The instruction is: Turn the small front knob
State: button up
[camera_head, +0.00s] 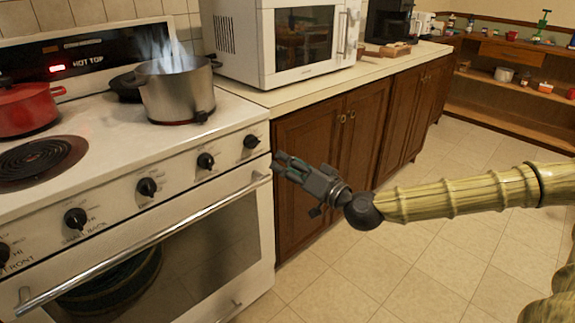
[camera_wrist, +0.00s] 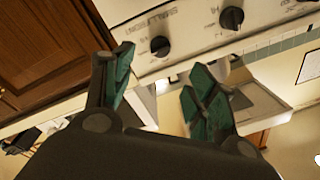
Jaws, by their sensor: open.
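A row of black knobs runs along the white stove's front panel. The rightmost knob (camera_head: 251,141) is at the panel's end by the wooden cabinet. In the wrist view, the knob closest to the cabinet (camera_wrist: 160,46) has a label beside it that seems to start with "SMALL"; the rest is hard to read. My gripper (camera_head: 280,163) is in front of the stove's right end, a little below and right of the rightmost knob. In the wrist view, its green-padded fingers (camera_wrist: 160,72) are spread with nothing between them, apart from the knob.
The oven door handle (camera_head: 150,240) juts out just below the panel, close to my gripper. A steaming pot (camera_head: 177,95) stands on a back burner and a red pot (camera_head: 25,112) at the left. A white microwave (camera_head: 235,45) is on the counter. Floor right of the stove is clear.

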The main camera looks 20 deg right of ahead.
aim_at(256, 146)
jog(key=shift+r, duration=0.1)
jog(key=n+p, duration=0.2)
jog(key=p, duration=0.4)
jog(key=w+n+p, duration=0.1)
jog(key=n+p, duration=0.1)
jog(key=p, duration=0.3)
jog(key=a+r+n+h+p, duration=0.1)
jog(key=n+p, duration=0.2)
jog(key=p, duration=0.3)
jog(key=shift+w+p, duration=0.15)
jog(key=shift+p, duration=0.15)
jog(key=shift+w+a+f, duration=0.1)
jog(key=p+x, duration=0.1)
jog(key=x, duration=0.9)
jog(key=shift+w+a+f, duration=0.1)
jog(key=shift+w+f, duration=0.05)
jog(key=shift+w, duration=0.15)
jog(key=c, duration=1)
